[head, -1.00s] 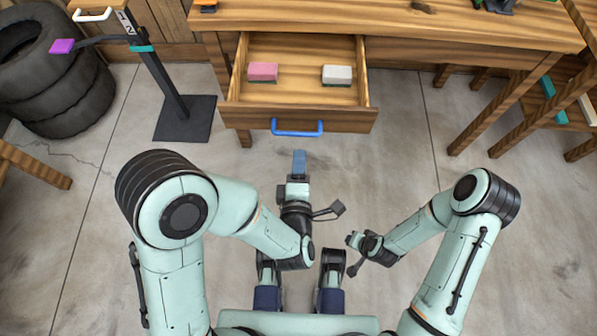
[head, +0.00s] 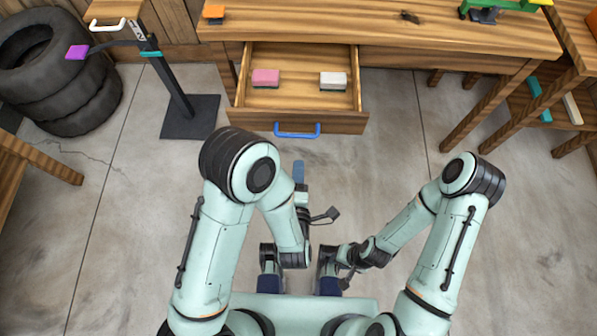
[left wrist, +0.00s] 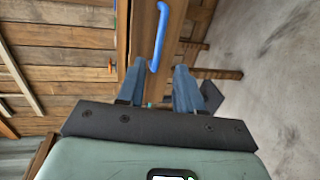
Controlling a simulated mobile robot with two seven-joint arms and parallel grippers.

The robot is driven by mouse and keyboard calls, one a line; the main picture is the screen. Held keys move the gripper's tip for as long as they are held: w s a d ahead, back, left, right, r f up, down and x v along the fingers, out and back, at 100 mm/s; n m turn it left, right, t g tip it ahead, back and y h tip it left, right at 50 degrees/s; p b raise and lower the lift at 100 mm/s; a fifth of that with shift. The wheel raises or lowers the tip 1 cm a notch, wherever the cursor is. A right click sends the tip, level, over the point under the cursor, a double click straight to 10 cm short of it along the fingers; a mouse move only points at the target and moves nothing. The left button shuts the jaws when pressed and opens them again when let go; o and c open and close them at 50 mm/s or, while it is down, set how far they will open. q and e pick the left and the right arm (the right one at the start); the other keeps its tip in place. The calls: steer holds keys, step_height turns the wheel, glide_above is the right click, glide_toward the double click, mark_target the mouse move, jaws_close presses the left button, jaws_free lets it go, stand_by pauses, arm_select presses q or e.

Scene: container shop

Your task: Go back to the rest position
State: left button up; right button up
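My left gripper (head: 299,170) is in front of the open drawer in the head view, with its blue fingers pointing at the drawer. In the left wrist view its two fingers (left wrist: 160,85) stand apart with nothing between them. The blue drawer handle (head: 297,131) is beyond the fingertips, apart from them; it also shows in the left wrist view (left wrist: 170,30). My right gripper (head: 343,257) is folded in close to my base, lower in the head view; its fingers cannot be made out.
The open wooden drawer (head: 352,122) under the table (head: 380,38) holds a pink block (head: 266,77) and a white block (head: 333,80). A black stand (head: 190,117) and stacked tyres (head: 60,75) are at the left. A wooden shelf (head: 510,124) is at the right. Floor between is clear.

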arm_select(q)
steer(key=shift+f, duration=0.1)
stand_by(0.3)
steer(key=s+a+f+m+g, duration=0.3)
steer(key=f+g, duration=0.1)
steer(key=f, duration=0.3)
steer(key=s+a+f+m+g+h, duration=0.1)
steer(key=s+a+f+m+g, duration=0.2)
steer(key=f, duration=0.4)
steer(key=s+a+f+m+g, duration=0.3)
steer(key=f+g, duration=0.1)
steer(key=f, duration=0.2)
steer(key=s+a+f+m+g+h, duration=0.25)
steer(key=s+f+m+g, duration=0.2)
steer(key=s, duration=0.55)
step_height(320, 180, up, 12)
steer(key=w+g+p, duration=0.1)
steer(key=p, duration=1.1)
steer(key=shift+d, duration=0.25)
steer(key=shift+s+m, duration=0.1)
steer(key=shift+m, duration=0.15)
